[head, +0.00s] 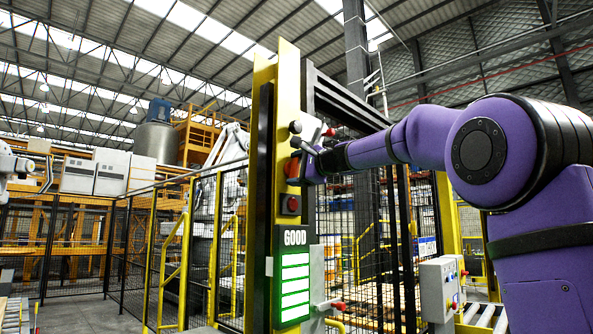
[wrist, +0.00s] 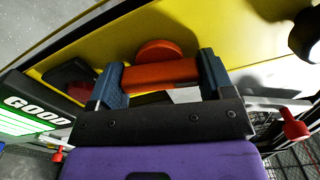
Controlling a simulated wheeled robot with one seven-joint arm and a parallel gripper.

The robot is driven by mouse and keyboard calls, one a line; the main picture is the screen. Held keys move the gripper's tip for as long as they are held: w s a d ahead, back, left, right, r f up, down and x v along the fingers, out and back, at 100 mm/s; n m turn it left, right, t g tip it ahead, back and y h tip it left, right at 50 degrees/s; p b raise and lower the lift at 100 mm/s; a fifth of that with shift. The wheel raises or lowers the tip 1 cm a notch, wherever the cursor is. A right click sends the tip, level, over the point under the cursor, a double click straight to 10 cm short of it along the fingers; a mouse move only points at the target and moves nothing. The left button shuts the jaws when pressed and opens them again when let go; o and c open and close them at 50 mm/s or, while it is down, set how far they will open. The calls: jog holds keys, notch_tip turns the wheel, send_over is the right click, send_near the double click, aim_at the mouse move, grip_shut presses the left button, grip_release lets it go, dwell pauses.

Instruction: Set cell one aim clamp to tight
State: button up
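An orange knob (head: 292,167) with a round base (wrist: 158,50) and a bar-shaped grip (wrist: 160,73) sits on the yellow post. My gripper (head: 307,164) is at this knob. In the wrist view, the two blue-grey fingers of my gripper (wrist: 161,80) are at the two ends of the orange bar and appear to touch it. A lever with a red tip (head: 329,132) is just above my gripper; a red-tipped lever (wrist: 295,128) also shows at the right of the wrist view. No label names the aim clamp, and I cannot read the knob's setting.
Below the knob are a dark box with a red button (head: 290,204) and a display (head: 294,275) reading GOOD with lit green bars. Another red-tipped lever (head: 334,306) is lower right. A dark round knob (head: 295,127) is above. Mesh fencing (head: 375,250) stands behind the post.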

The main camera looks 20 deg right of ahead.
jog(key=shift+c, duration=0.9)
jog(key=shift+n, duration=1.4)
jog(key=o, duration=0.9)
jog(key=v, duration=1)
jog(key=shift+s+d, duration=0.15)
jog(key=shift+s, duration=0.25)
jog(key=shift+f, duration=0.1)
